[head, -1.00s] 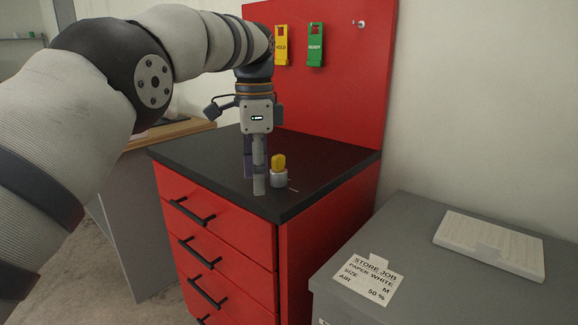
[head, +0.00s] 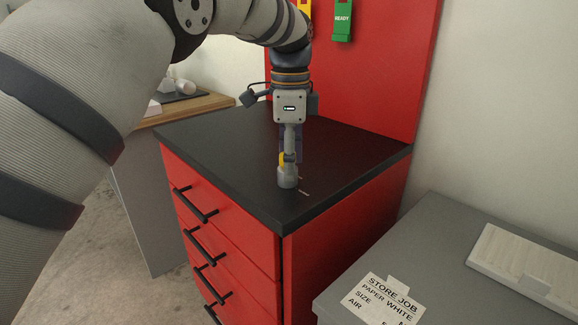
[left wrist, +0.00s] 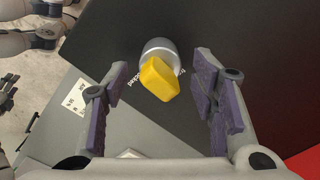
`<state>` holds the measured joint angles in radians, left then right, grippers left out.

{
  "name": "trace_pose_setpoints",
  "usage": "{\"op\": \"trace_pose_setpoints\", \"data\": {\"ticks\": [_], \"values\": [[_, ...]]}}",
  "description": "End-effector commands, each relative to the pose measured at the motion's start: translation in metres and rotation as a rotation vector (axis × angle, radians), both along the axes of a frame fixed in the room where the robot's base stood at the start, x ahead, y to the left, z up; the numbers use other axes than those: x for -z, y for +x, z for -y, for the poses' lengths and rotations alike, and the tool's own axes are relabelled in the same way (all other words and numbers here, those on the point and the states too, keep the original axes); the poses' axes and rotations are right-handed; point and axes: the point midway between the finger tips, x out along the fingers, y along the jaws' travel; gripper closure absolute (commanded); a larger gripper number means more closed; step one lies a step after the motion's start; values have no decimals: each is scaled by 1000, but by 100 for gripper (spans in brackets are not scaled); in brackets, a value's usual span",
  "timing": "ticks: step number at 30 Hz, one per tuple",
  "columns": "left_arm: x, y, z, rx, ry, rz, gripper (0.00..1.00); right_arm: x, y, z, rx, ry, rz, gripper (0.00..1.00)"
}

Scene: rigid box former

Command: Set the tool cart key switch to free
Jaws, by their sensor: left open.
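The key switch has a yellow key (left wrist: 160,78) in a silver round base (left wrist: 158,46), fixed upright on the tool cart's black top (head: 215,139). In the head view its silver base (head: 287,176) shows, with the yellow key (head: 282,159) mostly hidden by a gripper finger. My left gripper (head: 289,155) points down over the switch. In the left wrist view its padded fingers (left wrist: 160,65) are apart, one on each side of the key, with gaps on both sides. My right gripper is not seen.
The red tool cart (head: 340,225) has black drawer handles and a red back panel (head: 385,70) with a green READY tag (head: 342,20). A grey cabinet (head: 450,255) at right bears a paper card (head: 383,298) and a white panel (head: 520,265). The cart top around the switch is clear.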

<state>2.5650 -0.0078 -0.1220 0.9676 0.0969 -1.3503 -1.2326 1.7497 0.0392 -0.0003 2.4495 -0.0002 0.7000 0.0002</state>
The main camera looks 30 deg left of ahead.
Motion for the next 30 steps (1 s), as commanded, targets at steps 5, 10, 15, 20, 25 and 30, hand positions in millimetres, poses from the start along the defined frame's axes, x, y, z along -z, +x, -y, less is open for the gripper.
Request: {"op": "trace_pose_setpoints", "data": {"ticks": [5,10,15,20,25,30], "values": [[19,0,0,-1,-1,0,48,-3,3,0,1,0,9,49],[23,0,0,-1,-1,0,48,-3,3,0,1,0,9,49],[23,0,0,-1,-1,0,61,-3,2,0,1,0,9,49],[23,0,0,-1,-1,0,96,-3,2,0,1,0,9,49],[23,0,0,-2,-1,0,96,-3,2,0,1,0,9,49],[22,0,0,-21,-1,0,96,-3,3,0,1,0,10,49]]}}
